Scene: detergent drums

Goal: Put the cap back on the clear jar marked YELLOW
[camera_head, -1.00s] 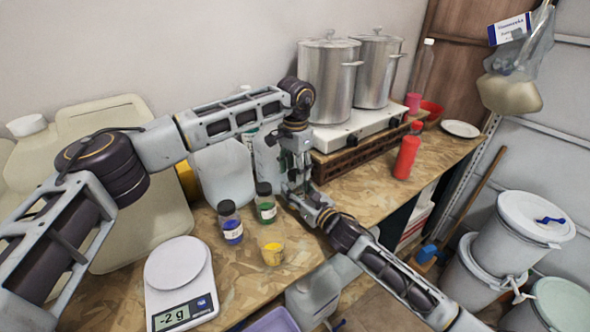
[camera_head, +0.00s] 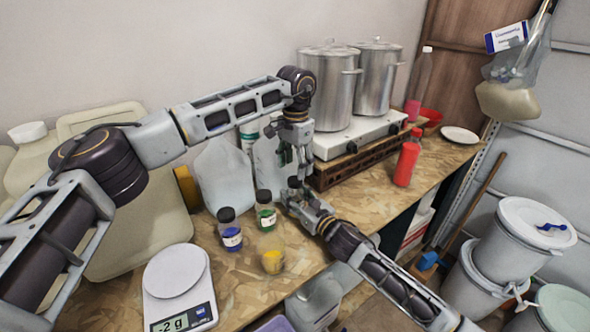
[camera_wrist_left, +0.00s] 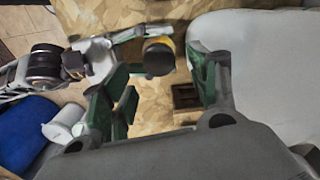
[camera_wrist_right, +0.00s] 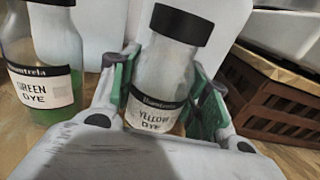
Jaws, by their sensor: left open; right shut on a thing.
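The clear jar marked YELLOW (camera_wrist_right: 160,82) stands between the fingers of my right gripper (camera_wrist_right: 160,95), which is shut on its body. A black cap (camera_wrist_right: 181,24) sits on the jar's mouth; I cannot tell whether it is screwed tight. My left gripper (camera_head: 288,158) is open just above the jar. In the left wrist view the cap (camera_wrist_left: 158,57) shows from above, beyond the line between the open left fingers (camera_wrist_left: 162,95), with no finger on it. In the head view the right gripper (camera_head: 291,200) largely hides the jar.
Jars of green dye (camera_head: 265,211) and blue dye (camera_head: 230,232), both capped, stand left of the held jar. A small cup with yellow content (camera_head: 272,261) is in front. A scale (camera_head: 178,285) is at front left. A burner with pots (camera_head: 345,138) and a brown crate (camera_head: 337,172) stand right.

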